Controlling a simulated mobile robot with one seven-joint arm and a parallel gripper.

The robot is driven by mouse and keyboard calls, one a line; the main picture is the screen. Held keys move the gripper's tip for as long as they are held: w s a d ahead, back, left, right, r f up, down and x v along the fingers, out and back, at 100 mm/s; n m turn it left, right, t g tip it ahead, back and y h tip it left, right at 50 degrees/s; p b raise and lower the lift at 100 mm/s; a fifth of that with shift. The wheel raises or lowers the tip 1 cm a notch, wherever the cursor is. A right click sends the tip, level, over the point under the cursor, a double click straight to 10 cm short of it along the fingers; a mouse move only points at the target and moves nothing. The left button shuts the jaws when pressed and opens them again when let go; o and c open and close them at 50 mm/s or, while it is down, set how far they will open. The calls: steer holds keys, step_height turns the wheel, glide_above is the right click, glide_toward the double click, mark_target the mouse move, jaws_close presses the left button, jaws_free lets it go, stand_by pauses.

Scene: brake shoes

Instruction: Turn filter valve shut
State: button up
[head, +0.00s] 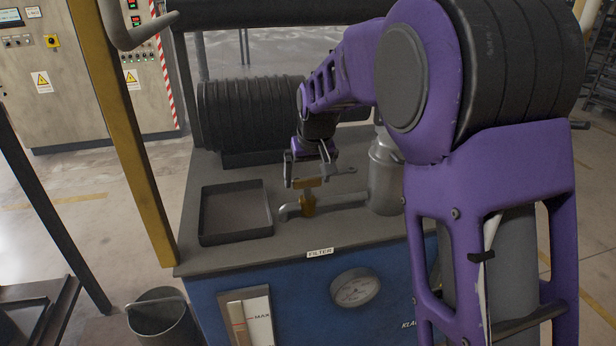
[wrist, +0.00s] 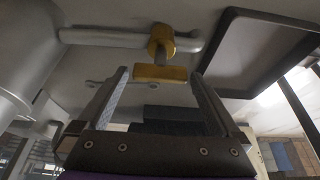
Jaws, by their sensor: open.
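The filter valve has a yellow-brass bar handle (head: 309,183) on a brass body (head: 308,206), set in a grey pipe (head: 345,199) on the bench top. The handle (wrist: 160,74) lies roughly along the pipe (wrist: 100,38) in both views. My gripper (head: 303,181) is over the valve. In the wrist view its two fingers (wrist: 160,76) are apart, one to each side of the handle, with a gap at both ends. I cannot tell whether the fingertips reach the handle's level. The grey filter canister (head: 383,180) stands at the pipe's right end, partly behind my arm.
A shallow dark tray (head: 203,222) lies left of the valve. A ribbed black cylinder (head: 245,110) lies behind. A spanner-like tool (head: 343,170) shows beside my gripper. A yellow post (head: 135,140) rises at the left corner. A gauge (head: 355,287) and FILTER label (head: 320,252) are in front.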

steer(key=c, duration=1.1)
steer(key=shift+c, duration=0.2)
steer(key=shift+r+m, duration=0.1)
steer(key=shift+m, duration=0.2)
steer(key=m+p, duration=0.1)
steer(key=m+h+p, duration=0.1)
steer(key=m, duration=0.1)
steer(key=shift+a+h, duration=0.2)
steer(key=shift+h, duration=0.1)
steer(key=m, duration=0.2)
steer(key=m+h+p, duration=0.1)
steer(key=m, duration=0.1)
steer(key=shift+a+m+h, duration=0.1)
steer(key=shift+m+h, duration=0.2)
steer(key=shift+m, duration=0.1)
steer(key=m+h+p, duration=0.1)
steer(key=m, duration=0.1)
steer(key=m+g+p, duration=0.1)
steer(key=m+p, duration=0.1)
steer(key=m, duration=0.1)
steer(key=shift+w+r+h, duration=0.1)
steer(key=shift+h, duration=0.3)
steer(key=shift+w+a+m+g+h+p, duration=0.15)
steer(key=shift+m+g+p, duration=0.35)
steer(key=shift+m, duration=0.6)
steer(key=shift+s+d+m+g+h+p, duration=0.15)
steer(key=shift+m+g+p, duration=0.35)
steer(key=shift+m, duration=0.6)
steer(key=shift+w+a, duration=0.1)
